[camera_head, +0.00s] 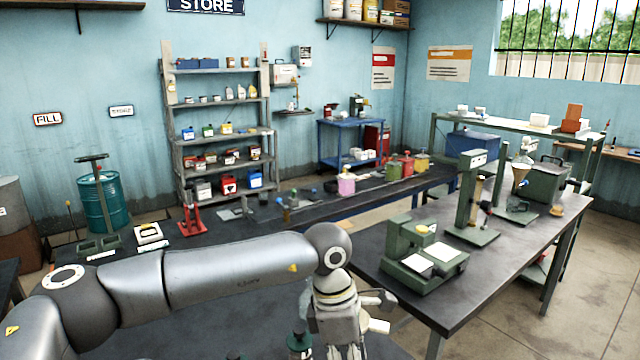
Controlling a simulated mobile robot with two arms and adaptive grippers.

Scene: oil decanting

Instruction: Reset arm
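My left arm comes in from the left and bends down at the bottom middle. My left gripper (346,330) points down over the near dark table. Its fingertips run out of the bottom of the picture, so I cannot tell whether it is open or shut or whether it holds anything. A dark green bottle (299,342) with a pale label stands just left of the gripper, partly cut off. I cannot tell whether they touch. My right gripper is not in view.
A green scale-like device (425,252) and a taller green stand (476,200) are on the right table (480,285). A red jack-like tool (191,215) and small bottles stand on the table behind my arm. A teal drum (104,203) is at the left.

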